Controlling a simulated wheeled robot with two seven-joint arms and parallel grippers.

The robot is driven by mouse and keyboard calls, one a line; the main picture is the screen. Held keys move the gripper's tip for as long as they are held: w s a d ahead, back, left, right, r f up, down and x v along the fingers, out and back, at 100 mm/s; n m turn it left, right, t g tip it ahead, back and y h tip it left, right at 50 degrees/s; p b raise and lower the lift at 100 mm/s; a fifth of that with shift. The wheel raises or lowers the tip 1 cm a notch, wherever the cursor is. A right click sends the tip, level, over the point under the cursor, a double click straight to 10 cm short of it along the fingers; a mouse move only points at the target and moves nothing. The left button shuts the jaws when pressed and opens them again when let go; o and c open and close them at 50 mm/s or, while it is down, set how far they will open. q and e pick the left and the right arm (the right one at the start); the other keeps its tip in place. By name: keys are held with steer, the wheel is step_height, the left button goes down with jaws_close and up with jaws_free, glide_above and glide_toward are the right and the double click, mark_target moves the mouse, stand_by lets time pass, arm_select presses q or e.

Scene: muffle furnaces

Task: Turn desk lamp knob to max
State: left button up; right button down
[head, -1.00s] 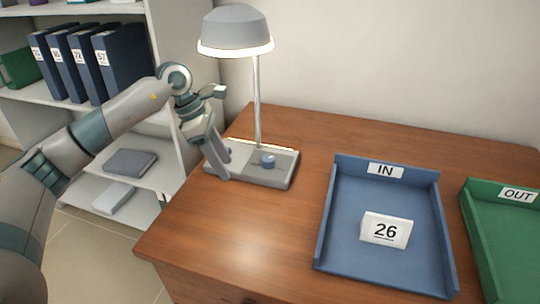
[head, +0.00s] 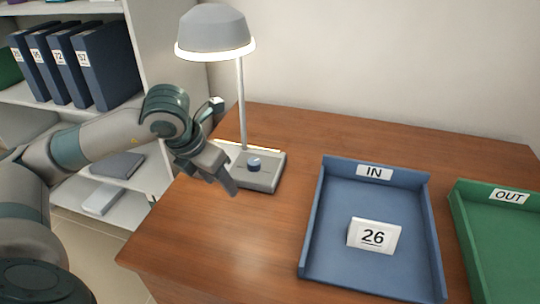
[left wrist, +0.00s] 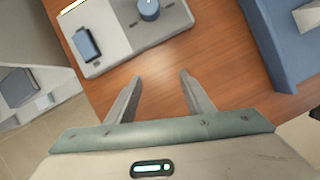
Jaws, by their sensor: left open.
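The desk lamp (head: 215,32) stands at the back left of the desk, its shade glowing along the lower rim. Its grey base (head: 262,182) carries a round blue knob (head: 254,164) with a light mark on top. In the left wrist view the knob (left wrist: 149,9) is near the top edge, and a blue rectangular part (left wrist: 86,45) sits on the base. My left gripper (head: 232,180) is in front of the base's left side in the head view. Its two fingers (left wrist: 158,76) are apart and empty, short of the base and not touching the knob. My right gripper is not in view.
A green OUT tray (head: 462,225) is at the right edge. Shelves with blue binders (head: 108,65) stand at left. The desk (head: 225,245) is bare in front of the lamp.

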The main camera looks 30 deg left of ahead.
arm_select(q)
steer(key=shift+s+d+r+n, duration=0.15)
steer(key=shift+d+n, duration=0.05)
steer(key=shift+n, duration=0.2)
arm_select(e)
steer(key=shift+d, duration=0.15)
arm_select(q)
steer(key=shift+w, duration=0.6)
steer(key=p, duration=0.3)
glide_toward(253, 162)
steer(key=x, duration=0.5)
steer(key=shift+x, duration=1.15)
steer(key=shift+w+f, duration=0.3)
steer(key=shift+f, duration=0.25)
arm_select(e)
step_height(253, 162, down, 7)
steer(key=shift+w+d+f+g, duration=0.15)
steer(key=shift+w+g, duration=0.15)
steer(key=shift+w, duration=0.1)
arm_select(q)
steer(key=c, duration=1)
